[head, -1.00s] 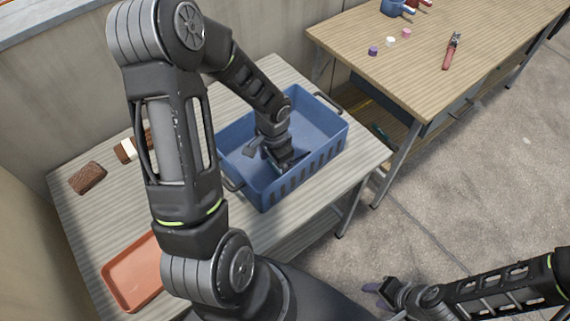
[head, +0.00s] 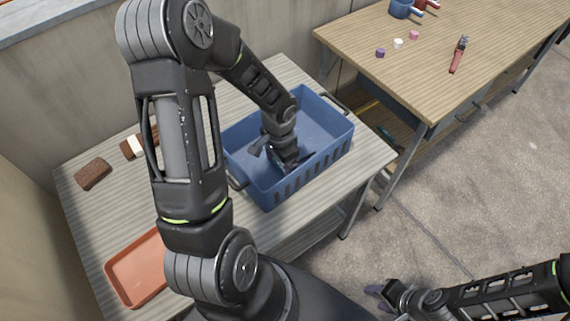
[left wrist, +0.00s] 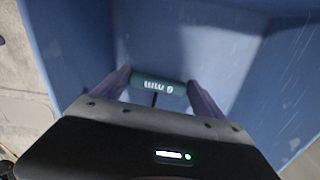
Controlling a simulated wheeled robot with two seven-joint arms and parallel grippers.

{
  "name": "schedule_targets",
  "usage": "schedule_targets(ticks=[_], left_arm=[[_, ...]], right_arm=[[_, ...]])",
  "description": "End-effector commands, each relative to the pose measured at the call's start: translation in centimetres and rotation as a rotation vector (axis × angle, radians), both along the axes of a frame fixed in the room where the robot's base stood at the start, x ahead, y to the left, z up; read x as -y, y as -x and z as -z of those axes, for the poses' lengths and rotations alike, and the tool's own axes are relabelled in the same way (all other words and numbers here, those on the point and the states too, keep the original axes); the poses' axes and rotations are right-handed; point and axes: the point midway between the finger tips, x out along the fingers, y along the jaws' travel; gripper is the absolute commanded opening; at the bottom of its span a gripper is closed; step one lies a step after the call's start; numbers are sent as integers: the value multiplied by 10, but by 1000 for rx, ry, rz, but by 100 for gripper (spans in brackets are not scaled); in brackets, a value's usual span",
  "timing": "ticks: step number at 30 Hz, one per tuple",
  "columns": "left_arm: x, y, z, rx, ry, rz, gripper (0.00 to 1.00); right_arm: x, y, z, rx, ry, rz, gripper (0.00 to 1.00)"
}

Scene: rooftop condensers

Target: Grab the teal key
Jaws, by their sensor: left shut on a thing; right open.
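The teal key (left wrist: 158,84) shows in the left wrist view as a teal bar with white marks and a thin dark shaft. It lies between the two purple fingertips of my left gripper (left wrist: 159,87), which is shut on it. In the head view my left gripper (head: 290,166) is down inside the blue crate (head: 322,156), and the key is hidden there. My right gripper (head: 383,293) is open and empty at the bottom of the head view, away from the crate and over the floor.
The crate stands on a striped table (head: 262,80) with an orange tray (head: 135,275) and brown blocks (head: 93,174). A second table (head: 400,70) at the back right holds red-handled pliers (head: 458,55), mugs and small pieces. Concrete floor lies at right.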

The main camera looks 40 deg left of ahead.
Motion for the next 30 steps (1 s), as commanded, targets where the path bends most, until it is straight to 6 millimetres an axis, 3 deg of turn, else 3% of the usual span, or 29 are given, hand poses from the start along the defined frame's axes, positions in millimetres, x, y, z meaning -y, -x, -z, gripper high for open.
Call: schedule_targets(ticks=[11, 30], left_arm=[[0, -1, -25, 5, -1, 0, 41], [0, -1, -157, 6, -1, 0, 41]], right_arm=[[0, 0, -1, 0, 0, 0, 43], [0, 0, 3, 1, -1, 0, 43]])
